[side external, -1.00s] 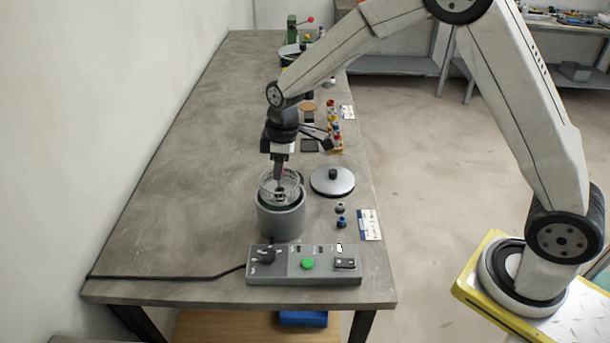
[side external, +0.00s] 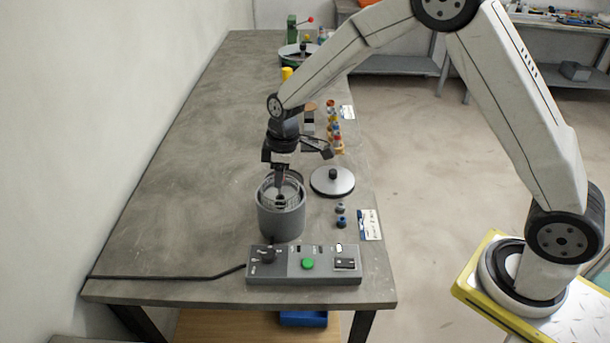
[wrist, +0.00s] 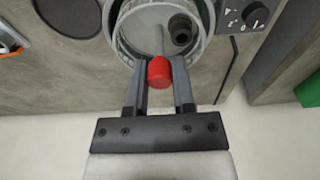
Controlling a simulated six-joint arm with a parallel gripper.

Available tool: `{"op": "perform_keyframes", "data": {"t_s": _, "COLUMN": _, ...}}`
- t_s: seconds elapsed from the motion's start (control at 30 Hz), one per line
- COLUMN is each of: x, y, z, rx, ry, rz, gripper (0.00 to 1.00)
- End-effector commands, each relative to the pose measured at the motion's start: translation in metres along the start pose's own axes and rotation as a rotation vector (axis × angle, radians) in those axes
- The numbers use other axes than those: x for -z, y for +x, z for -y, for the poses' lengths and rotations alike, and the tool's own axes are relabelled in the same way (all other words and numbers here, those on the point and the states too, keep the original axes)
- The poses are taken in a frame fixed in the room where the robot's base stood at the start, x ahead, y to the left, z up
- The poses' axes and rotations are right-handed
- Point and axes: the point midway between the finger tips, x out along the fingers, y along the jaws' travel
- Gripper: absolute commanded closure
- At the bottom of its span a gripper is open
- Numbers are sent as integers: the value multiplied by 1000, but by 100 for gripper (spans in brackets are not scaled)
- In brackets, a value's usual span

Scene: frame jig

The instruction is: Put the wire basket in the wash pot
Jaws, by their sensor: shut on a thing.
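The wire basket (side external: 268,189) is in the mouth of the grey wash pot (side external: 281,222), with its wire rim showing near the pot's rim. I cannot tell whether it touches the pot's floor. My gripper (side external: 280,185) points down over the pot. In the wrist view my gripper (wrist: 159,68) is shut on a red grip (wrist: 158,72), which appears to be the basket's handle top. The pot's round rim (wrist: 121,47) shows just beyond the fingers. Most of the basket is hidden inside the pot.
A silver lid (side external: 325,186) with a black knob lies right of the pot. Two small knobs (side external: 341,221) and a label card (side external: 369,225) lie near the right edge. A control box (side external: 285,275) with a green button stands in front. The table's left side is clear.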

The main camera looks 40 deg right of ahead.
Motion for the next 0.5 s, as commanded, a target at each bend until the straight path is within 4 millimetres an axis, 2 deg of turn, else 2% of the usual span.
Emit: {"op": "perform_keyframes", "data": {"t_s": 0.5, "x": -1, "y": 13, "z": 0, "rx": 0, "ry": 0, "rz": 0, "gripper": 100}}
